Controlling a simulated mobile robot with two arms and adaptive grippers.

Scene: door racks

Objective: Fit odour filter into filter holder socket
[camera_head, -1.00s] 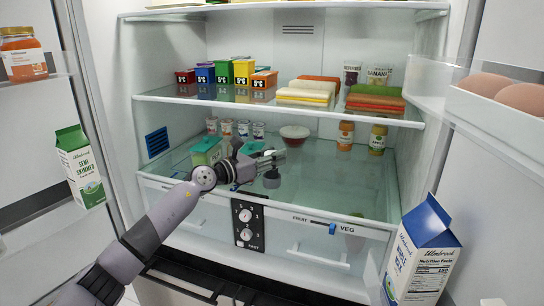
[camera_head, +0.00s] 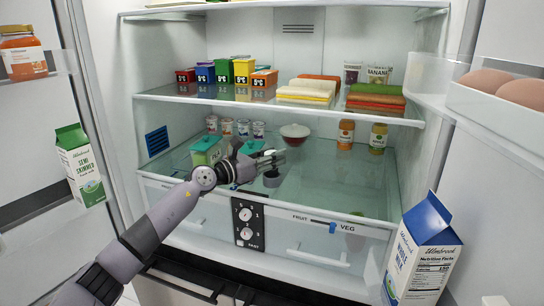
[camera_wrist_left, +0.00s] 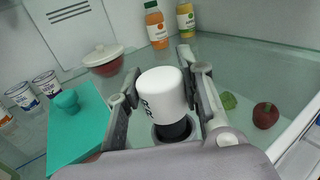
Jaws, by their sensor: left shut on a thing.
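The odour filter (camera_wrist_left: 160,90) is a white cylinder with dark print and a black lower part. My left gripper (camera_wrist_left: 162,88) is shut on its white part in the left wrist view. The filter holder socket (camera_wrist_left: 158,138), a dark round cup, is right under the filter. In the head view the socket (camera_head: 271,180) stands on the lower glass shelf, just below my left gripper (camera_head: 275,160). The black end is at the socket's mouth; I cannot tell whether it is inside. The filter is mostly hidden by the fingers in the head view. My right gripper is not seen.
A teal-lidded box (camera_head: 207,151) stands left of the gripper, with small pots (camera_head: 242,128) behind. The upper shelf's edge (camera_head: 280,107) is overhead. The shelf is clear on the right.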

